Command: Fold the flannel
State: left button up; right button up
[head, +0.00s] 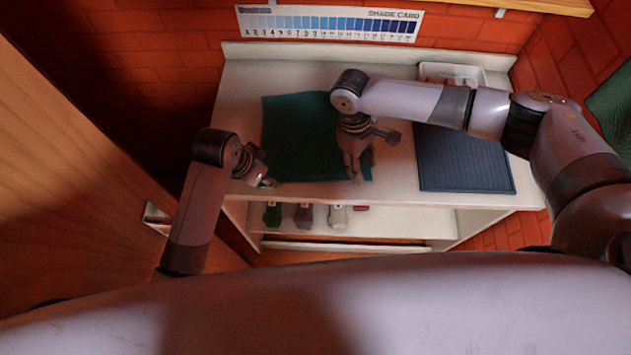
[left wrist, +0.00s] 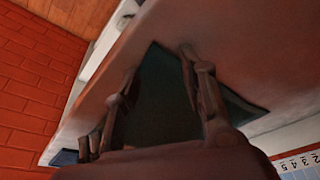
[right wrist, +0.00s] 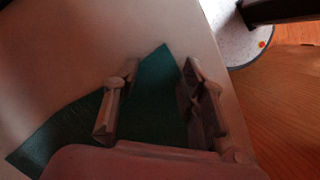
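The dark green flannel (head: 290,125) lies spread flat on the white worktop (head: 238,90). My right gripper (head: 357,174) points down over the flannel's front right part. In the right wrist view its fingers (right wrist: 160,64) are apart, with a corner of the flannel (right wrist: 155,85) showing between them. My left gripper (head: 267,182) is at the flannel's front left corner. In the left wrist view its fingers (left wrist: 158,62) are apart, with the flannel (left wrist: 155,95) behind and between them. I cannot tell whether either gripper touches the cloth. My right arm hides part of the flannel's back right.
A dark ribbed mat (head: 465,165) lies on the worktop to the right. A white tray (head: 452,72) stands at the back right. Several small containers, including a green one (head: 272,214), stand on the shelf below. A wooden panel (head: 80,170) bounds the left; a shade card (head: 330,22) hangs behind.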

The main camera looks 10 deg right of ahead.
pick_arm(q)
jog(key=shift+f, duration=0.15)
pick_arm(e)
jog(key=shift+f, duration=0.1)
dwell(0.4)
pick_arm(q)
jog(key=shift+f, duration=0.15)
grip_shut()
pick_arm(e)
jog(key=shift+s+d+f, duration=0.1)
jog(key=shift+f, duration=0.05)
grip_shut()
dwell(1.1)
